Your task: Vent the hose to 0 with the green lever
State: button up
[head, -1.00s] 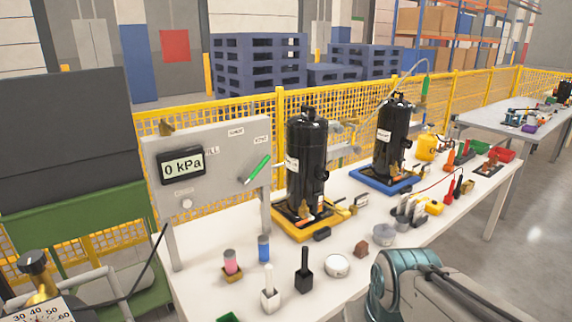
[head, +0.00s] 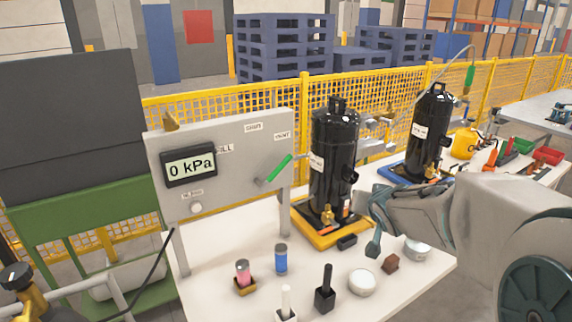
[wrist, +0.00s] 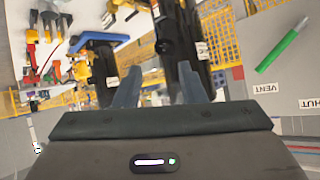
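The green lever (head: 275,170) is on the grey panel (head: 235,185); its handle slants up and right, its end just below the VENT label (head: 282,136). The SHUT label (head: 253,128) is to its upper left. The panel's display (head: 190,167) reads 0 kPa. In the wrist view, upside down, the green lever (wrist: 282,50) is at the upper right, clear of my fingers. My gripper (head: 376,222) is right of the lever, in front of the black compressors, touching nothing that I can see. Its fingers (wrist: 160,72) are apart and empty. I cannot make out which hose is connected.
A black compressor (head: 333,165) on a yellow tray stands between the lever and my gripper. Another compressor (head: 430,130) is behind my arm. Pots, a white tin (head: 362,282) and small tools stand on the white table. A yellow mesh fence (head: 390,95) runs behind.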

jog(key=w+a+t+y, duration=0.2)
jog(key=w+a+y, duration=0.4)
jog(key=w, duration=0.3)
jog(key=n+g+y, duration=0.2)
jog(key=y, duration=0.6)
send_near(281, 167)
jog(key=x, duration=0.5)
jog(key=p+x, duration=0.1)
jog(key=x, duration=0.4)
jog(key=shift+w+a+f, duration=0.15)
jog(key=shift+w+f, duration=0.1)
jog(key=shift+w, duration=0.05)
grip_shut()
